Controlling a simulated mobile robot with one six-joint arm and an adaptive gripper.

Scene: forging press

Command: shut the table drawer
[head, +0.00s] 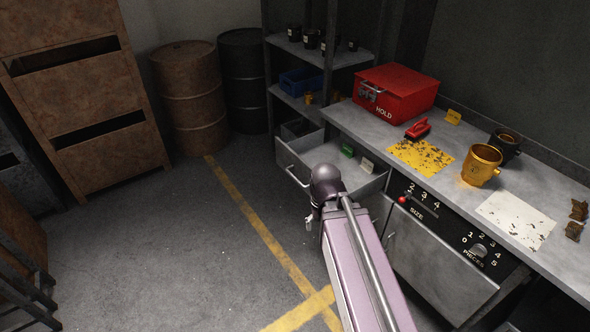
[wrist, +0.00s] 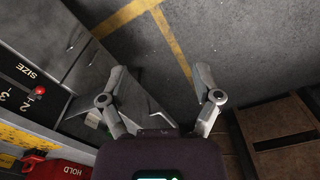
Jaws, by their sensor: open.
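The table drawer (head: 288,158) is pulled out from the left end of the grey workbench (head: 450,190) in the head view. Its front carries a bar handle (head: 297,176). A green block (head: 347,150) and a pale tag (head: 367,166) show inside it. My arm covers the drawer's near part in the head view, and my gripper is mostly hidden there. In the wrist view my gripper (wrist: 160,72) is open, with its two fingers spread and nothing held. Part of the drawer (wrist: 148,98) shows by the left finger; I cannot tell whether they touch.
A red HOLD box (head: 397,92), a gold mug (head: 481,164) and a dark mug (head: 507,143) stand on the bench. A shelf (head: 300,105) stands behind the drawer. The floor (head: 170,240) before the drawer is clear.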

